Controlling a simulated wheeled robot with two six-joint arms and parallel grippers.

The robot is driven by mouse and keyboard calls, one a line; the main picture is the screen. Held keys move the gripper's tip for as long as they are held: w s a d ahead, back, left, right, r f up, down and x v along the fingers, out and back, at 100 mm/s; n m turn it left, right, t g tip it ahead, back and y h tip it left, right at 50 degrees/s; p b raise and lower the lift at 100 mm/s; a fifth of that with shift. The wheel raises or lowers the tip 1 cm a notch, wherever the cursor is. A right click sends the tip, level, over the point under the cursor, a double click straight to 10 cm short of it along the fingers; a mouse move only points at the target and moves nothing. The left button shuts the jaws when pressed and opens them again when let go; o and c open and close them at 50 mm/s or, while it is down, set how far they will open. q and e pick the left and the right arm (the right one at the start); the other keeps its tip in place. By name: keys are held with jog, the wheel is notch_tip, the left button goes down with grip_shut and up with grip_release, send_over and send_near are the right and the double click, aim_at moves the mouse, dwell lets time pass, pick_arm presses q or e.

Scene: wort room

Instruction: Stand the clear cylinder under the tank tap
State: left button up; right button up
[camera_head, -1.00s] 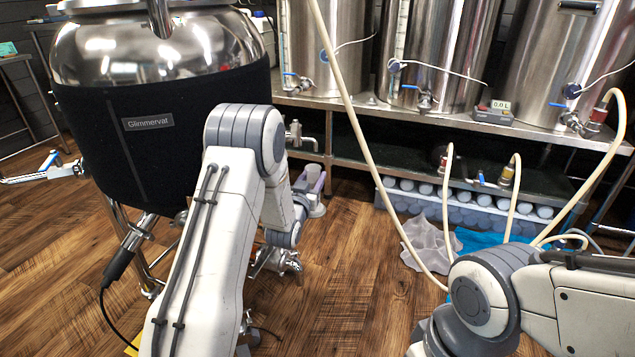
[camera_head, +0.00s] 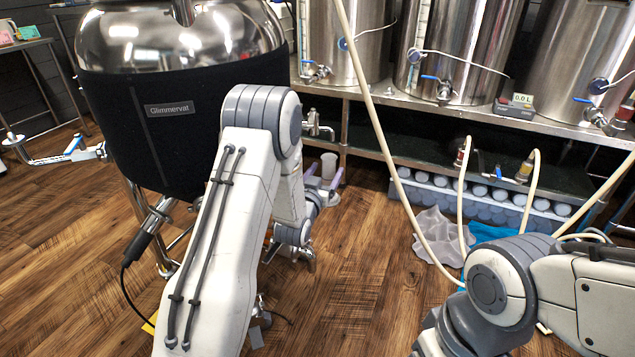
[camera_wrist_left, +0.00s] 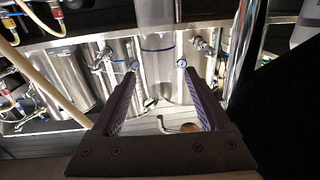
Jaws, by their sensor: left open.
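The clear cylinder (camera_head: 329,164) shows as a pale upright shape beside the purple fingers of my left gripper (camera_head: 326,184), right of the dark-jacketed tank. In the left wrist view the clear cylinder (camera_wrist_left: 156,45), with a blue ring, appears beyond and between the open fingers of my left gripper (camera_wrist_left: 160,92). I cannot tell if they touch. The tank (camera_head: 180,115), labelled Glimmervat, stands on metal legs. A metal tap (camera_head: 314,126) shows at its right; whether it belongs to this tank is unclear. Metal fittings (camera_head: 303,255) lower down are partly hidden by my arm. My right gripper is out of frame.
Steel kettles (camera_head: 458,50) with taps stand on a metal bench (camera_head: 390,118) behind. Hoses (camera_head: 385,145) hang at right. A grey cloth (camera_head: 436,235) lies on the floor. Wooden floor (camera_head: 355,270) is clear between my arms.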

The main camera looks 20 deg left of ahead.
pick_arm(q)
jog(key=s+p, duration=0.2)
jog(key=s, duration=0.7)
jog(key=s+d+m+g+h, duration=0.2)
jog(key=s+d+g, duration=0.25)
jog(key=d, duration=0.45)
jog(key=s+d+m+g+h, duration=0.25)
jog(key=d+g, duration=0.25)
jog(key=d, duration=0.4)
jog(key=s+d+r+m+g+y, duration=0.1)
jog(key=s+g, duration=0.3)
jog(key=s, duration=0.9)
jog(key=s+d+r+m+g+y, duration=0.1)
jog(key=s+r+g, duration=0.3)
jog(key=s, duration=1)
jog(key=shift+m, duration=0.75)
jog(key=shift+d+r+g+y, duration=0.1)
jog(key=shift+g+y, duration=0.15)
